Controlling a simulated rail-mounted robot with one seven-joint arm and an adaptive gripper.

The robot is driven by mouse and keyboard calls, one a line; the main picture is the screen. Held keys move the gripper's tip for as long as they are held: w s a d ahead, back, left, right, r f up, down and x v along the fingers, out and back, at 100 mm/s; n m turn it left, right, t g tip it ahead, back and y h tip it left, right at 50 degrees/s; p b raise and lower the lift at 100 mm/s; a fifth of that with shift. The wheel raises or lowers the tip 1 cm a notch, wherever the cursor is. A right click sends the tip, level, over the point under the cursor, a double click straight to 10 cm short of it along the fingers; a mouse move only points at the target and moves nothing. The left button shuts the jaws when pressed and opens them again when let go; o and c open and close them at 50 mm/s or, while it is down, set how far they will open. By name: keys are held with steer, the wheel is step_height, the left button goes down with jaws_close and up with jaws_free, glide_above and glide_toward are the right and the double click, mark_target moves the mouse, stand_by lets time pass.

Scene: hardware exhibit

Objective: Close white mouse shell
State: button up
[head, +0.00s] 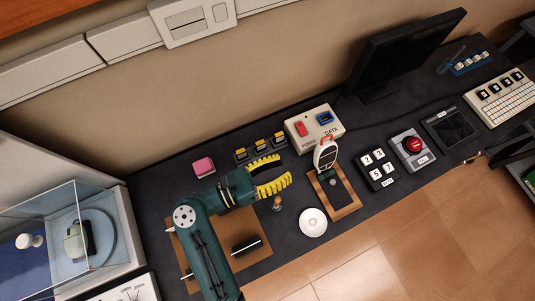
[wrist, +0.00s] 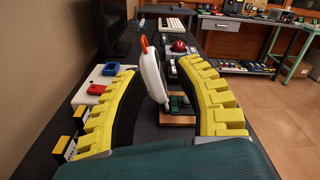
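The white mouse shell (head: 325,153) stands raised, tilted steeply up, at the far end of a dark mouse base on a wooden board (head: 347,210). An orange-red part shows at its top. In the wrist view the shell (wrist: 152,76) appears upright ahead, between my yellow fingers in the picture. My gripper (head: 286,170) is open and empty, to the left of the shell and apart from it; its spread fingers also show in the wrist view (wrist: 162,66). The shell's hinge is too small to make out.
A DATA box (head: 313,123) stands behind the shell. A white disc (head: 313,222) and a small brown knob (head: 277,204) lie in front and to the left. A numbered keypad (head: 377,169) and red button box (head: 413,148) stand to the right. A monitor (head: 408,52) rises behind.

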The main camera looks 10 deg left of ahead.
steer(key=v, duration=0.3)
steer(key=shift+s+a, duration=0.2)
steer(key=shift+a, duration=0.05)
steer(key=shift+b, duration=0.4)
steer(key=shift+a, duration=0.1)
steer(key=v, duration=1.2)
steer(key=shift+s, duration=0.1)
